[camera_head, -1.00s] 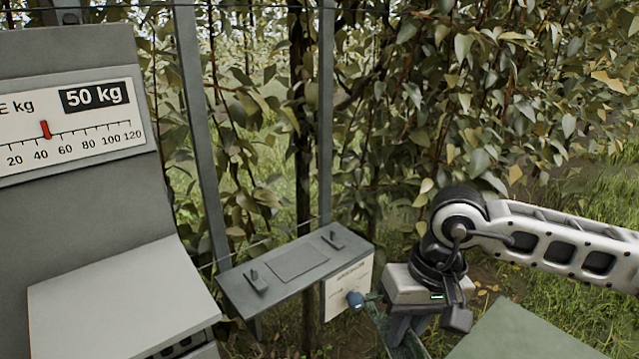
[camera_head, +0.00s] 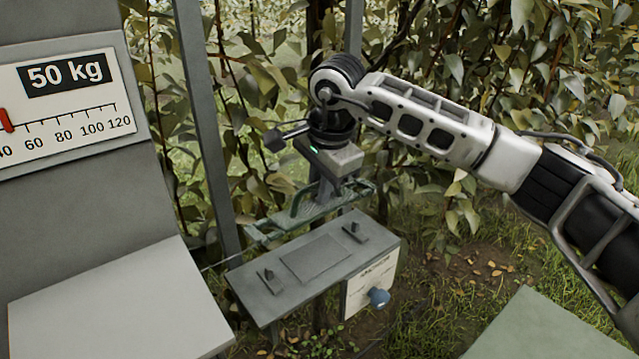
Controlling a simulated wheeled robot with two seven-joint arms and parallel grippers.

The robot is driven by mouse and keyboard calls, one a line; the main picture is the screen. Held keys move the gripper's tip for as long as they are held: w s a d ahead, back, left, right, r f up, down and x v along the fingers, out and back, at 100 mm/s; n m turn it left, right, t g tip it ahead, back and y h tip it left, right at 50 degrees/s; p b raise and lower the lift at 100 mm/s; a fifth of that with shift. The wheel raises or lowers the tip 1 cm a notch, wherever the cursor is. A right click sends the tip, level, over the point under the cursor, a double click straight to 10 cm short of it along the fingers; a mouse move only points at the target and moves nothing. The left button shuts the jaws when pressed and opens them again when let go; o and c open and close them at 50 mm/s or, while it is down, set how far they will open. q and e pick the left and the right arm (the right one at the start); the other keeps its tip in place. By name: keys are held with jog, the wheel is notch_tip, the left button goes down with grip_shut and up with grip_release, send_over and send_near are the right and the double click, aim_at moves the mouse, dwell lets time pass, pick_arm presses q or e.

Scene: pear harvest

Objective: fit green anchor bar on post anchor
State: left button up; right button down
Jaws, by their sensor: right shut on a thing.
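The green anchor bar (camera_head: 300,215), a flat green piece with a raised loop handle, is in my right gripper (camera_head: 327,192). The gripper is shut on it and points down. The bar looks held just above and behind the far edge of a grey metal shelf (camera_head: 250,290), apart from its top as far as I can tell. The shelf has two dark upright clips (camera_head: 270,281) and a darker rectangle between them. A white plate with small lettering, possibly naming the anchor (camera_head: 362,287), and a blue knob (camera_head: 378,297) are at its right end. My left gripper is out of view.
A grey weighing scale (camera_head: 90,220) with a dial reading 50 kg stands at left. Grey posts (camera_head: 208,130) and leafy branches stand close behind. A green-grey flat surface (camera_head: 530,325) is at lower right, with grass between.

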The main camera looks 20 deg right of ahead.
jog(key=shift+w+r, duration=0.1)
jog(key=shift+f+b, duration=0.4)
jog(key=shift+f, duration=0.15)
jog(key=shift+f+b, duration=0.5)
jog(key=shift+f, duration=0.35)
notch_tip(320, 180, down, 4)
jog(key=shift+r+b, duration=0.2)
jog(key=shift+b, duration=0.8)
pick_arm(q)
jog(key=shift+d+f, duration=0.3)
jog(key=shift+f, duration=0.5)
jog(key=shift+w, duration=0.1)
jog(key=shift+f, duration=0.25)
pick_arm(e)
jog(key=shift+w, duration=0.1)
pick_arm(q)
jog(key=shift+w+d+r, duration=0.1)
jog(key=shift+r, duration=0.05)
